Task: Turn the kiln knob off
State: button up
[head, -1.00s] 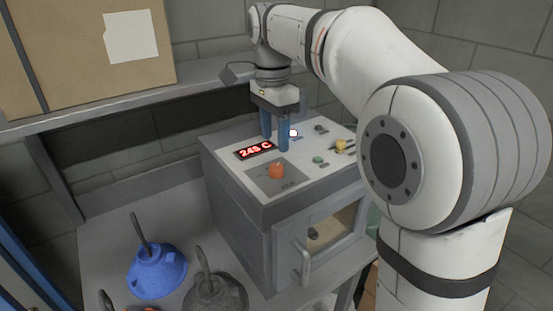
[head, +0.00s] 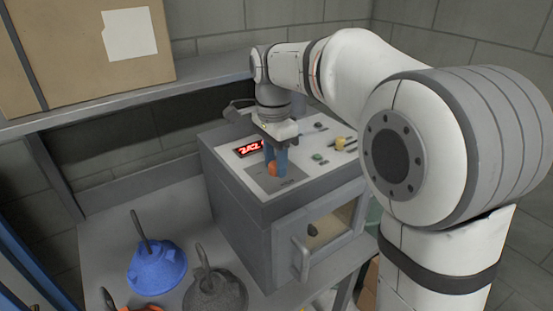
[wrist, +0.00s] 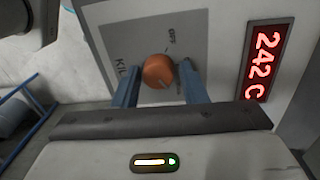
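The orange kiln knob (head: 273,169) sits on a grey panel on top of the kiln (head: 240,220). In the wrist view the knob (wrist: 158,70) lies between the tips of my gripper's two blue fingers (wrist: 158,80). A narrow gap seems to show on each side, so my gripper (head: 275,165) looks open around it. An OFF label (wrist: 171,37) is printed beside the knob. A faint pale mark shows on the knob's side away from that label. The red display (wrist: 263,62) reads 242 C.
Other small controls, including a yellow one (head: 340,143) and a green one (head: 317,157), sit right of the knob. A shelf (head: 120,100) with a cardboard box (head: 70,60) is behind.

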jog(key=c, duration=0.6)
jog(key=shift+d, duration=0.15)
jog(key=shift+c, duration=0.3)
